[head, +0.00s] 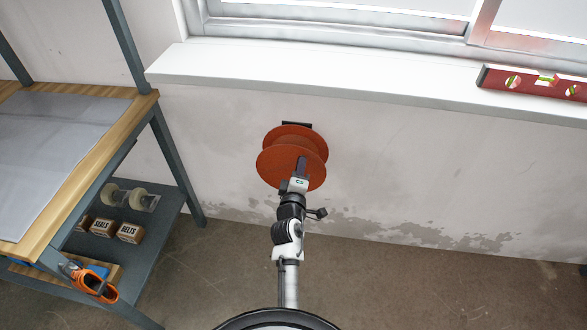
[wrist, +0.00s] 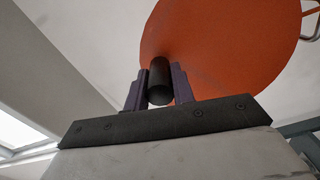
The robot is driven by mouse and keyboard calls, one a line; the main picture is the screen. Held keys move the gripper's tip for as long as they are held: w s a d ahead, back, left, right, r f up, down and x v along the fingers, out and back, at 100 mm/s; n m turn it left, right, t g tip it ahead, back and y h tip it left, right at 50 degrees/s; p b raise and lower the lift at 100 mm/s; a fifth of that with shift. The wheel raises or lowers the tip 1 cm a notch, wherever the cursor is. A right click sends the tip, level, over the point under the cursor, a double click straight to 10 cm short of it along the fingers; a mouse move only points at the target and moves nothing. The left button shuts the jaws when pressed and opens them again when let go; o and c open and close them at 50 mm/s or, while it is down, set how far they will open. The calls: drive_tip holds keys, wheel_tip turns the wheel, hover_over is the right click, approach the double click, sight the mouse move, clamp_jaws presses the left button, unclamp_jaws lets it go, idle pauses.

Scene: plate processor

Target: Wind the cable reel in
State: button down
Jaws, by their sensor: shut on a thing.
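The cable reel (head: 285,160) is an orange-red spool with two round flanges, mounted on the wall below the window sill. In the wrist view its front flange (wrist: 215,45) fills the upper right. A dark cylindrical crank handle (wrist: 159,82) sticks out from the flange towards the wrist camera. My gripper (wrist: 160,88) is shut on the handle, with one finger on each side of it. In the head view my gripper (head: 299,168) is in front of the lower right part of the front flange and hides part of it. No cable can be made out.
A workbench (head: 80,195) with a wooden top and grey metal legs stands at the left, with boxes and tape on its lower shelf. A white window sill (head: 330,82) runs above the reel. A red spirit level (head: 535,84) lies on it. The floor at the right is clear.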

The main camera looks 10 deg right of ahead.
drive_tip(key=shift+s+d+f+m, duration=0.1)
drive_tip(key=shift+d+m, duration=0.25)
drive_tip(key=shift+m, duration=0.1)
drive_tip(key=shift+s+d+f+m, duration=0.1)
drive_tip(key=shift+d+m, duration=0.2)
drive_tip(key=shift+m, duration=0.15)
drive_tip(key=c, duration=1.2)
unclamp_jaws()
drive_tip(key=shift+f, duration=0.1)
drive_tip(key=shift+f, duration=0.1)
